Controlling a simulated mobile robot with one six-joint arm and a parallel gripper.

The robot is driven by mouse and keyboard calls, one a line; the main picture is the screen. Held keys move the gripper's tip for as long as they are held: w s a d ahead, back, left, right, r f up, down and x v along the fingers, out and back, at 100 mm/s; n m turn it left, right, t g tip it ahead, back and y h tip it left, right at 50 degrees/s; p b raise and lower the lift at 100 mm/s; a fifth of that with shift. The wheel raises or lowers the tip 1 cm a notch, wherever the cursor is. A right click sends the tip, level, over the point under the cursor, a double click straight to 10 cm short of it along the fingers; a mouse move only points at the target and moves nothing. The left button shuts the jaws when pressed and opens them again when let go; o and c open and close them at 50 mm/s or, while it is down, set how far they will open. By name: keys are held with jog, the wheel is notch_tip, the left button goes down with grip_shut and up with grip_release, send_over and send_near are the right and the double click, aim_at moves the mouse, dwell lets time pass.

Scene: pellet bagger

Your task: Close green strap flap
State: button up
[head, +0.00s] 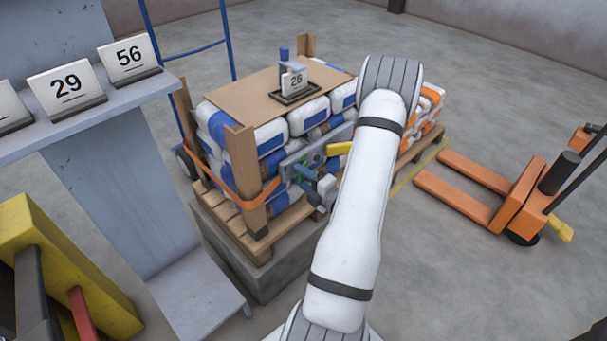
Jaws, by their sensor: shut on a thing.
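A grey metal plate (293,161) is on the front side of the stacked bags. My gripper (312,184) is at this plate, partly hidden by my own white arm. Its jaws are shut at the green flap; the exact contact is too small to make out. A yellow part (339,148) sticks out beside the plate, its right end hidden behind my arm.
Blue-white bags (270,135) stand on a wooden pallet (235,222) over a grey block, with cardboard corner posts and an orange strap (228,188). A grey stand (115,150) is left; an orange pallet jack (505,200) is right.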

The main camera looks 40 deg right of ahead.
jog(key=shift+a+h, duration=0.1)
jog(key=shift+h, duration=0.3)
jog(key=o, duration=1)
jog(key=shift+s+d+p, duration=0.15)
jog(key=shift+s+p, duration=0.35)
jog(key=shift+s, duration=1.45)
jog(key=shift+s+d+p, duration=0.1)
jog(key=shift+s+p, duration=0.35)
jog(key=shift+s, duration=1.45)
jog(key=shift+c, duration=0.3)
